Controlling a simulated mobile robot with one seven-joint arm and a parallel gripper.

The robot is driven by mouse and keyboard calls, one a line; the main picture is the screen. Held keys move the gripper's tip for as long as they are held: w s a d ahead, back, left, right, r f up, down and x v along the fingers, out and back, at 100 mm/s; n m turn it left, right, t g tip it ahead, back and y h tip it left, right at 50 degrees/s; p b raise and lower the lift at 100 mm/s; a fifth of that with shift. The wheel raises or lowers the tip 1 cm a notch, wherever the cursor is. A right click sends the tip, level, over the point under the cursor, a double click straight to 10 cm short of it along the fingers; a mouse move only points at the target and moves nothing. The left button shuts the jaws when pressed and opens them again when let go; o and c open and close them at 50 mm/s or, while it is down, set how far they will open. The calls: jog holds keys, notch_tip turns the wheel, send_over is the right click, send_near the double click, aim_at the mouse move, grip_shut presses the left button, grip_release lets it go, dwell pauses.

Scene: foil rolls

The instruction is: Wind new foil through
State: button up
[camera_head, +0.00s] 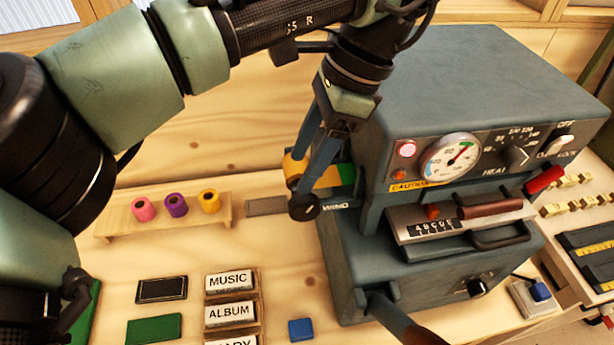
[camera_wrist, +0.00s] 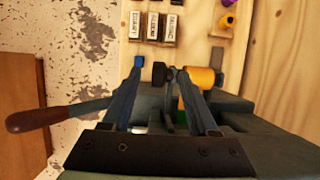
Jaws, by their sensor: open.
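The foil stamping machine (camera_head: 470,100) stands at the right in the head view. At its left side, beside the WIND label, is a gold-yellow foil roll (camera_head: 293,168) with a yellow and green band (camera_head: 342,173) next to it. A dark round knob (camera_head: 303,208) sits in front of the roll. My gripper (camera_head: 306,185) is open and points down at this knob. In the wrist view the knob (camera_wrist: 160,73) shows between my fingertips (camera_wrist: 161,70), and the gold roll (camera_wrist: 203,78) is just right of the right finger. I cannot tell whether a finger touches the knob.
A wooden rack (camera_head: 165,220) holds pink (camera_head: 144,209), purple (camera_head: 176,204) and yellow (camera_head: 209,201) rolls. Label blocks (camera_head: 230,282), dark and green pads (camera_head: 154,328) and a blue block (camera_head: 301,329) lie in front. A lever (camera_head: 395,315) sticks out from the machine's front.

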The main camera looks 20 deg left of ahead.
aim_at(304, 198)
jog(key=shift+r, duration=0.35)
jog(key=shift+w+f+b, duration=0.1)
jog(key=shift+b, duration=0.6)
jog(key=shift+t+h+b, duration=0.4)
jog(key=shift+h+b, duration=0.3)
jog(key=shift+b, duration=0.2)
jog(key=f+h+b, duration=0.1)
jog(key=f+b, duration=0.1)
jog(key=f, duration=0.2)
jog(key=f+t+h+b, duration=0.1)
jog(key=f+b, duration=0.1)
jog(key=f, duration=0.3)
jog(key=shift+s+a+t, duration=0.15)
jog(key=shift+s+t, duration=0.05)
jog(key=shift+t, duration=0.1)
jog(key=shift+r, duration=0.1)
grip_shut()
